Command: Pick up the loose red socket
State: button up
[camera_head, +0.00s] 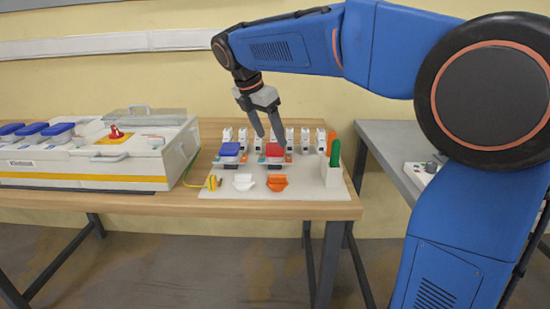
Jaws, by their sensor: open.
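The loose red socket (275,149) sits upright on a small stand on the light mat (325,208), right of a similar blue socket (230,149). My gripper (269,133) points down just above and behind or over the red socket, with its two fingers spread apart and nothing between them. One fingertip overlaps the red socket in the picture; I cannot tell whether they touch. The lower part of the red socket's stand is partly hard to make out.
A white socket box (90,165) with blue covers and a red knob (115,132) stands at left. A white piece (243,182) and an orange piece (277,183) lie in front. A holder (331,174) with a green-handled tool (335,152) stands right. Several white modules line the back.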

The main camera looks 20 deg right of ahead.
aim_at(275, 147)
jog(key=shift+x, duration=3)
jog(key=shift+w, duration=0.1)
jog(key=c, duration=1.2)
